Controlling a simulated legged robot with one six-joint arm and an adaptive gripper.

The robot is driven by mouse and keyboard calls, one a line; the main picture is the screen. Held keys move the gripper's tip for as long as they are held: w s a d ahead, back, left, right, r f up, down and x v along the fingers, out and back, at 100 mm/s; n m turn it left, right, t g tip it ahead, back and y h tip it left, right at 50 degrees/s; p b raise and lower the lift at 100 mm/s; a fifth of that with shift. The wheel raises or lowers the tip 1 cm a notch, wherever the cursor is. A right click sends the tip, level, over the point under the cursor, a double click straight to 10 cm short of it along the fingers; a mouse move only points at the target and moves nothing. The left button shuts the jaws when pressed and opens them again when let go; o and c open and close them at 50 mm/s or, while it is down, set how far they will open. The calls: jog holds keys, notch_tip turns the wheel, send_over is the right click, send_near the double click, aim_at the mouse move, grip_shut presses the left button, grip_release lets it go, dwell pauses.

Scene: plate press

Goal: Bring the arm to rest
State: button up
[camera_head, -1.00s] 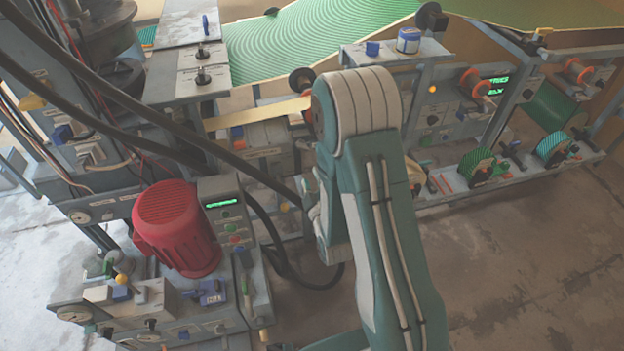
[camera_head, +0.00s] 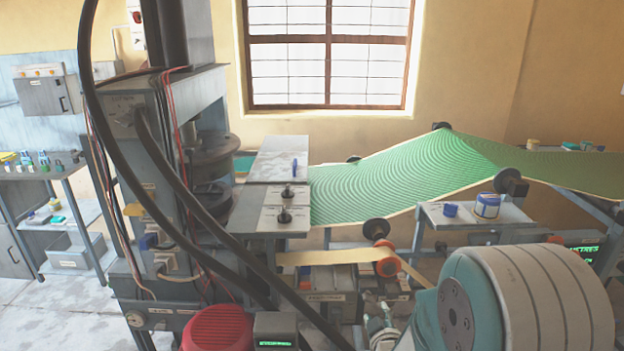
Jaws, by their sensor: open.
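No held object is visible.
The plate press (camera_head: 165,190) with black hoses stands at the left, a red motor (camera_head: 218,330) at its foot. A green patterned sheet (camera_head: 400,180) runs over rollers to the right. A small shelf (camera_head: 465,218) holds a tin (camera_head: 487,205). A window (camera_head: 327,55) is behind.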

jog(key=s+r+m+g, duration=0.4)
jog(key=s+r, duration=0.4)
jog(key=r, duration=0.2)
jog(key=s+r+m+g, duration=0.2)
jog(key=s, duration=0.7)
jog(key=s+r+m+g, duration=0.2)
jog(key=s+r+g, duration=0.1)
jog(key=s, duration=0.6)
jog(key=shift+d+r, duration=0.15)
jog(key=shift+d, duration=0.1)
jog(key=shift+d, duration=0.1)
